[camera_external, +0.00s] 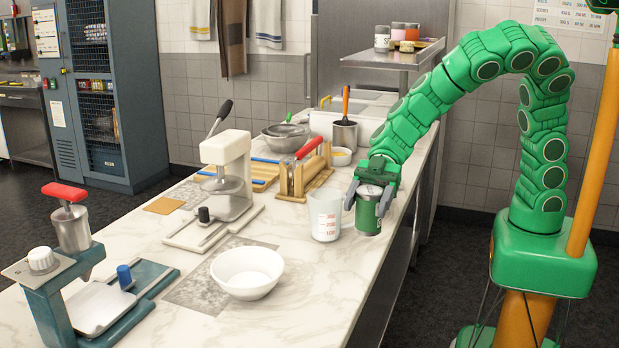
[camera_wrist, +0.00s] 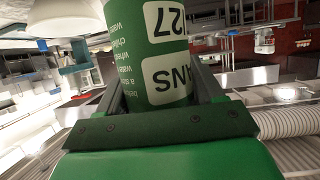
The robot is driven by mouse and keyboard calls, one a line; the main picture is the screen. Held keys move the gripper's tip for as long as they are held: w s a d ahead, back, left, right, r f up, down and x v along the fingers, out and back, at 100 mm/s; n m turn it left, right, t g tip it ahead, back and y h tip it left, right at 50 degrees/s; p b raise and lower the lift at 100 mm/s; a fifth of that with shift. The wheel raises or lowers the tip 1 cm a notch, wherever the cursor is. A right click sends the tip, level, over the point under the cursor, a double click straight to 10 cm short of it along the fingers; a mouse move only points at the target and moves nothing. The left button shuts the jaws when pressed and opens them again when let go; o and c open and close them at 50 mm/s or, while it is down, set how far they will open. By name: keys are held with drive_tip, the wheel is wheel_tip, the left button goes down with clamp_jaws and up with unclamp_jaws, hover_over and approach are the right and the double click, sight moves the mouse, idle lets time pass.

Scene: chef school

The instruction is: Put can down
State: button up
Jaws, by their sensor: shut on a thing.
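A green can (camera_external: 368,213) with a metal lid is upright at the right edge of the marble counter. My gripper (camera_external: 371,188) is shut on it from behind, with its fingers around the upper part. In the wrist view the can (camera_wrist: 153,55) fills the space between the fingers, and its green and white label shows. The can's base is at or very close to the counter top; I cannot tell whether it touches. A clear measuring cup (camera_external: 325,214) stands just left of the can.
A white bowl (camera_external: 247,272) stands at the front middle of the counter (camera_external: 300,300). Bare counter lies in front of the cup.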

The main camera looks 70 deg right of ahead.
drive_tip(key=shift+w+a+f, duration=0.8)
drive_tip(key=shift+w+f, duration=0.05)
drive_tip(key=shift+f, duration=0.8)
drive_tip(key=shift+w+a+f, duration=0.8)
drive_tip(key=shift+f, duration=0.85)
drive_tip(key=shift+w+a+f, duration=0.8)
drive_tip(key=shift+w+f, duration=0.05)
drive_tip(key=shift+f, duration=0.8)
drive_tip(key=o, duration=1.3)
drive_tip(key=shift+f, duration=0.1)
drive_tip(key=shift+c, duration=0.2)
drive_tip(key=shift+r, duration=0.2)
drive_tip(key=v, duration=1.2)
